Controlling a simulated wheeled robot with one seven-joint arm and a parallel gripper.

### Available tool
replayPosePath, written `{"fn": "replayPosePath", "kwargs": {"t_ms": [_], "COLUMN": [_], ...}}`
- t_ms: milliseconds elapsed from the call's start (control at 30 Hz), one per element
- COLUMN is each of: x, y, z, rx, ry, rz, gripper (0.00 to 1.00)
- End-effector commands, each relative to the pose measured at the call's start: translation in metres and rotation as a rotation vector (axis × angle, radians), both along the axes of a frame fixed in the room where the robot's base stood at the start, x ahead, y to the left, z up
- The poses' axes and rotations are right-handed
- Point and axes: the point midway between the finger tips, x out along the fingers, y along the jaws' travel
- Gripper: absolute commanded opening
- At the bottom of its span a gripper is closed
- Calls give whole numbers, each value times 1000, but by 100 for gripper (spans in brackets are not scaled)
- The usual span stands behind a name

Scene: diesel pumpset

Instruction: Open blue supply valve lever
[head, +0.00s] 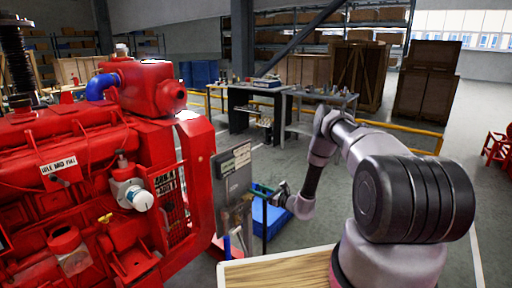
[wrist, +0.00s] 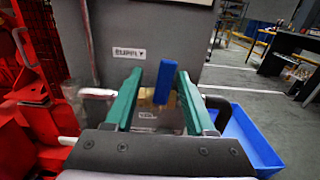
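The blue supply valve lever (wrist: 166,80) stands nearly upright on a brass valve body (wrist: 147,97) in the wrist view. A SUPPLY label (wrist: 129,52) is on the grey panel (wrist: 150,25) above it. My gripper (wrist: 159,74) is open, with its two green fingers on either side of the lever. The lever appears nearer the right finger, with gaps visible on both sides; I cannot tell contact or depth. In the head view my gripper (head: 260,190) is at the grey panel (head: 234,172), and the lever cannot be made out there.
The red engine (head: 75,170) fills the left side, close to the panel. A blue bin (wrist: 250,138) is on the floor at right. A wooden top (head: 285,270) is at the front. Workbenches (head: 318,97) and crates stand behind, with open floor between.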

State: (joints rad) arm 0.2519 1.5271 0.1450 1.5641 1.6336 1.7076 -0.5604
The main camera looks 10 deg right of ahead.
Motion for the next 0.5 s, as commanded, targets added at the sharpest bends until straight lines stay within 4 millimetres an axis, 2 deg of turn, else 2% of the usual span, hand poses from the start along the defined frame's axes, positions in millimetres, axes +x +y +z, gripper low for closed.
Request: {"fn": "replayPosePath", "kwargs": {"t_ms": [300,500], "x": [-48,-40], "y": [-45,-32], "z": [0,41], "rx": [2,-37], "ry": [3,-39], "rz": [-4,90], "gripper": [55,55]}}
